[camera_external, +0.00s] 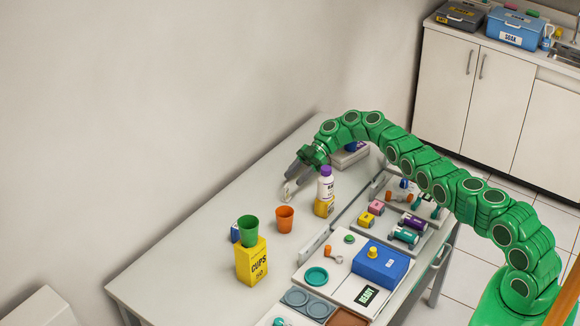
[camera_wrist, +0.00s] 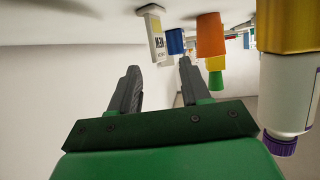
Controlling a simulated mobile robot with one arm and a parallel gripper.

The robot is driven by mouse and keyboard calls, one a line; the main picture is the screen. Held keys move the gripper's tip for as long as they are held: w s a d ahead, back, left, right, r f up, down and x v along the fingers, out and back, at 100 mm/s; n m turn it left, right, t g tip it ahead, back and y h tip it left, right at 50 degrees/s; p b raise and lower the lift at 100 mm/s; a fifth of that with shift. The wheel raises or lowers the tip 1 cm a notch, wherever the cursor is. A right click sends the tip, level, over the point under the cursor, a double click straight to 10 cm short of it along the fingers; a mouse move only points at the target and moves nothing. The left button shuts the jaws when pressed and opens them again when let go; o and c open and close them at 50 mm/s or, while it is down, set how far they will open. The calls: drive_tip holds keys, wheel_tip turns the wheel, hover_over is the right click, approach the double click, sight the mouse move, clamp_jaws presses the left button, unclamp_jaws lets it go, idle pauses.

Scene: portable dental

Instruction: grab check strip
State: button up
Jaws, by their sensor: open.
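A small white upright piece with a yellowish band and dark lettering (camera_wrist: 153,35) is probably the check strip. The wrist view shows it upside down, just beyond the fingertips and roughly between them. In the external view a small white piece (camera_external: 288,191) stands on the table right below the fingers, partly hidden by them. My gripper (camera_external: 295,178) is open and empty, pointing down towards it. In the wrist view both dark fingers (camera_wrist: 160,68) are spread apart, with nothing between them.
A white bottle with purple cap (camera_external: 326,187) on a yellow block stands close right of my gripper. An orange cup (camera_external: 284,219) and a green cup (camera_external: 248,231) on a yellow CUPS box (camera_external: 251,263) stand nearer the front. Trays (camera_external: 340,288) line the right side.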

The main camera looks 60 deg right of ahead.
sight(288, 185)
drive_tip(key=shift+x, duration=3.65)
clamp_jaws()
